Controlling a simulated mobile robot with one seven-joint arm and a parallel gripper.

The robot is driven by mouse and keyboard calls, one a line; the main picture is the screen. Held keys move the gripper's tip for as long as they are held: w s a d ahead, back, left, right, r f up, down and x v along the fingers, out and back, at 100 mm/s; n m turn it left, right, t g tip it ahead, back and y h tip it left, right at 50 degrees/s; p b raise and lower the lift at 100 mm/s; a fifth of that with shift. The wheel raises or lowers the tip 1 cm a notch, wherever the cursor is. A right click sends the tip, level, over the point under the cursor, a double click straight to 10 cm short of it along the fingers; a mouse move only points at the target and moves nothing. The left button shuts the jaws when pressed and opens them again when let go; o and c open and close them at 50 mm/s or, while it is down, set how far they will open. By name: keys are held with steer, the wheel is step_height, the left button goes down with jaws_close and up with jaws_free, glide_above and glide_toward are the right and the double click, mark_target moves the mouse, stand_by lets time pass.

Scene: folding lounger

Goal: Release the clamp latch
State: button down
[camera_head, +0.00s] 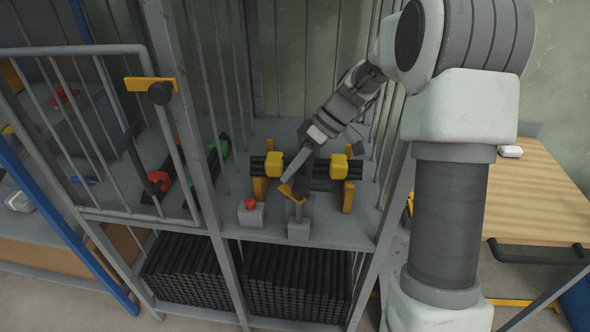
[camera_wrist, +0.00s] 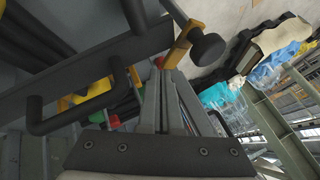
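The clamp stands on the shelf in the head view, with a grey base and an orange lever end (camera_head: 288,191). Dark bars with yellow blocks (camera_head: 274,164) lie just behind it. My gripper (camera_head: 294,172) reaches down from the upper right, its tip close to the orange end; contact is unclear. In the wrist view, the grey fingers (camera_wrist: 171,82) run up the middle, close together. A small orange part shows by their tips. Whether they grip it is hidden.
A red button on a grey box (camera_head: 250,205) stands left of the clamp. A barred gate with a yellow plate and black knob (camera_head: 160,93) stands at left. Grey posts frame the shelf. Dark rods (camera_head: 295,295) fill the lower level. A wooden table (camera_head: 535,195) is at right.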

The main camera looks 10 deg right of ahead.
steer(key=a+n+g, duration=0.1)
steer(key=n, duration=0.1)
steer(key=a+n+g+h+p, duration=0.1)
steer(key=n, duration=0.1)
steer(key=shift+s+a+g, duration=0.1)
steer(key=shift+s+g, duration=0.2)
steer(key=shift+s, duration=0.1)
steer(key=shift+s+a+n+g+p, duration=0.2)
steer(key=shift+a+n+g+p, duration=0.15)
steer(key=shift+n+p, duration=0.45)
stand_by(0.7)
steer(key=shift+d+r, duration=0.1)
steer(key=p+v, duration=0.3)
steer(key=v, duration=1.4)
steer(key=shift+w+a+r+p, duration=0.2)
steer(key=shift+a+p, duration=0.05)
steer(key=shift+p, duration=0.05)
steer(key=shift+s, duration=0.1)
